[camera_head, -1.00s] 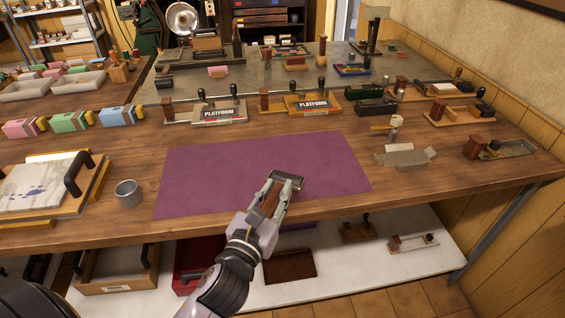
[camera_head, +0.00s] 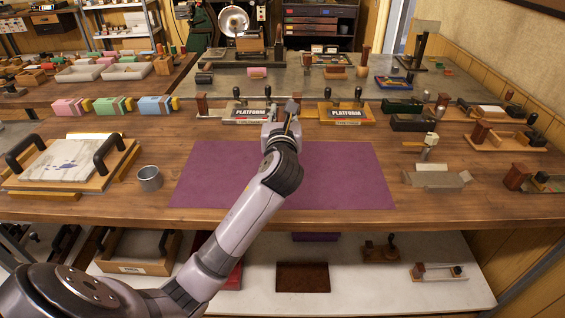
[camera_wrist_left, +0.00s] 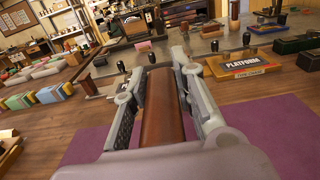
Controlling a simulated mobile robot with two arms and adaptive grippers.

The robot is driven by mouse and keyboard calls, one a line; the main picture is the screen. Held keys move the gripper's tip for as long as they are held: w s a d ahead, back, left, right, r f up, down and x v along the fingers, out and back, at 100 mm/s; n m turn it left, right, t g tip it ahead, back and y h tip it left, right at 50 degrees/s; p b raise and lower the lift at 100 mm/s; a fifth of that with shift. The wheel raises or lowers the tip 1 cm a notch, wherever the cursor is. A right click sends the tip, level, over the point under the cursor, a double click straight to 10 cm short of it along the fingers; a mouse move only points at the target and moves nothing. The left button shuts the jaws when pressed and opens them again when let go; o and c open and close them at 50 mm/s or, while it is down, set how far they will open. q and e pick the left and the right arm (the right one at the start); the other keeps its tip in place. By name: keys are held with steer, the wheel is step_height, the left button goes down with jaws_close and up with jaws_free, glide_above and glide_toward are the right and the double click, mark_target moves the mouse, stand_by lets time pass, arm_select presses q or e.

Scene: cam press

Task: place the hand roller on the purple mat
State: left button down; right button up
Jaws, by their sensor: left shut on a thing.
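My left gripper (camera_head: 284,128) reaches over the purple mat (camera_head: 345,180) to its far edge, with my forearm across the middle of the mat. In the left wrist view the gripper (camera_wrist_left: 160,95) is shut on the reddish-brown handle of the hand roller (camera_wrist_left: 162,110), one finger on each side. In the head view only a small grey part of the hand roller (camera_head: 292,106) shows beyond the gripper, between the two PLATFORM-labelled pieces. The roller appears held above the table; the exact height cannot be told. The mat also shows in the wrist view (camera_wrist_left: 275,140). My right gripper is not in view.
PLATFORM-labelled pieces stand behind the mat, left (camera_head: 250,119) and right (camera_head: 345,116). A metal cup (camera_head: 149,178) and a framed board (camera_head: 62,165) are at the left. A grey metal piece (camera_head: 435,178) lies at the right. Most of the mat looks bare.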

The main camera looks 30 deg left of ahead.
arm_select(q)
steer(key=shift+f+b, duration=1.4)
steer(key=shift+f, duration=5.6)
steer(key=c, duration=1.3)
jaws_free()
steer(key=shift+s, duration=0.1)
steer(key=v, duration=1.2)
steer(key=shift+r, duration=0.1)
